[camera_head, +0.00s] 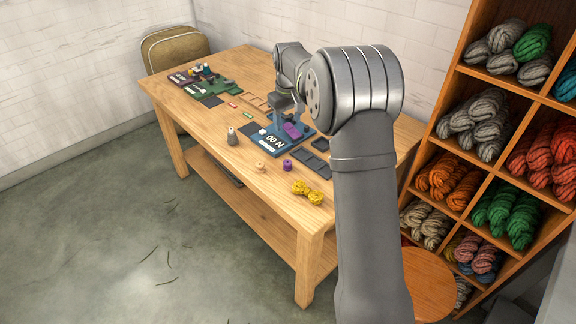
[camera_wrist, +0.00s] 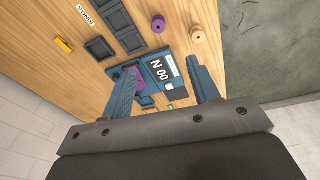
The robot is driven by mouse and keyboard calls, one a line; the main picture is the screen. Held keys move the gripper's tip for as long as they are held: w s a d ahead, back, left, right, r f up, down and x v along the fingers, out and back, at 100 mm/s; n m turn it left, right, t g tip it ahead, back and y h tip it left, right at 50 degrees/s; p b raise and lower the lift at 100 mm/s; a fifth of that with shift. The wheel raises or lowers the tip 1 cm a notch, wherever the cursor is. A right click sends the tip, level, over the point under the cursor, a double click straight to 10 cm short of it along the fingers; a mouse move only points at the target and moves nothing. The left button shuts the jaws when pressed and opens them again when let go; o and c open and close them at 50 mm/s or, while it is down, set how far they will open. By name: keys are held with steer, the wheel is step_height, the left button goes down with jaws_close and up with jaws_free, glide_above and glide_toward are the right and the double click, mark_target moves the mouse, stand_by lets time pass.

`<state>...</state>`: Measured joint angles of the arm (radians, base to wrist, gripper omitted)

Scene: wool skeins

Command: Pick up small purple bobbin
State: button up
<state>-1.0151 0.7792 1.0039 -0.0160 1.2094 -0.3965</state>
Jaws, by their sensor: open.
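The small purple bobbin (camera_head: 287,165) stands on the wooden table near its front edge, left of the yellow skein. It also shows in the wrist view near the top (camera_wrist: 158,24), apart from my fingers. My gripper (camera_wrist: 164,66) is open, with nothing between its two blue-grey fingers. It is over the blue board (camera_wrist: 165,66) marked "N 00", which carries a larger purple piece partly behind the left finger. In the head view my arm hides part of the gripper and table.
A beige bobbin (camera_head: 260,165) stands left of the purple one. A yellow skein (camera_head: 308,192) lies to its right, and a grey cone-shaped item (camera_head: 231,137) stands farther left. Dark shallow trays (camera_wrist: 119,22) lie beside the board. A shelf of wool (camera_head: 460,190) stands at right.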

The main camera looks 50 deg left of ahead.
step_height(320, 180, down, 2)
steer(key=w, duration=0.2)
steer(key=g, duration=0.1)
glide_toward(288, 162)
steer(key=f, duration=0.5)
steer(key=a+f, duration=0.1)
steer(key=f, duration=0.2)
steer(key=shift+f, duration=0.25)
steer(key=c, duration=1)
